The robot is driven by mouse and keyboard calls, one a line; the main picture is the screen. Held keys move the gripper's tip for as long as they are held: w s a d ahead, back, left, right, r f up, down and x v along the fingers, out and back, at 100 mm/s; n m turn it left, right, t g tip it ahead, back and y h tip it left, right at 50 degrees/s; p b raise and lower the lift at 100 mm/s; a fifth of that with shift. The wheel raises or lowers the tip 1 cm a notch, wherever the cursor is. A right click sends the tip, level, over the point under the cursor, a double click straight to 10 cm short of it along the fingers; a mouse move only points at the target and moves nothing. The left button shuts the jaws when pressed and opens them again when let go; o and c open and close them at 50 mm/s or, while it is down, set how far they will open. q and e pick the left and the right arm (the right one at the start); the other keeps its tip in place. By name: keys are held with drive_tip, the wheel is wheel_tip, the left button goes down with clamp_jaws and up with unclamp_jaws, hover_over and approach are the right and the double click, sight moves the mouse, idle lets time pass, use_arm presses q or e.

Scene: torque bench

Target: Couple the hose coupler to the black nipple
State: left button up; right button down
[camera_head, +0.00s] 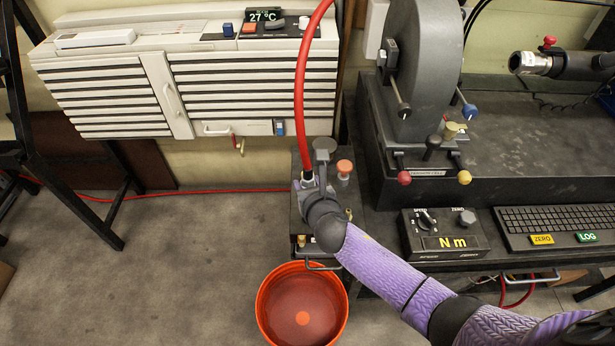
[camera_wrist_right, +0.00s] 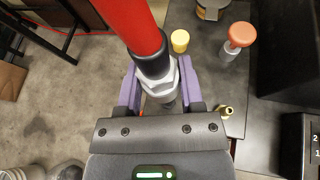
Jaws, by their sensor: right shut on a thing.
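My right gripper (camera_head: 308,182) is over the small dark bench block at the left end of the bench. In the right wrist view, its purple fingers (camera_wrist_right: 160,88) are shut on the silver hose coupler (camera_wrist_right: 158,78), one on each side. The coupler hangs on the end of the red hose (camera_head: 301,85), below a black sleeve (camera_wrist_right: 152,55). In the head view the coupler (camera_head: 307,176) is mostly hidden by the gripper. I cannot make out the black nipple; the coupler and gripper cover the spot beneath them. My left gripper is not in view.
An orange knob (camera_head: 344,167) stands right of the gripper, and a brass fitting (camera_wrist_right: 226,112) shows beside the fingers. An orange bucket (camera_head: 268,318) stands on the floor below. The torque readout box (camera_head: 447,257) and keyboard (camera_head: 555,222) lie to the right.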

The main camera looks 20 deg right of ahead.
wheel_tip(320, 180, down, 5)
drive_tip(key=b, duration=0.4)
drive_tip(key=shift+r, duration=0.15)
drive_tip(key=shift+f+b, duration=0.35)
drive_tip(key=shift+f, duration=0.15)
drive_tip(key=shift+f, duration=0.2)
drive_tip(key=shift+f, duration=0.35)
drive_tip(key=shift+f, duration=0.3)
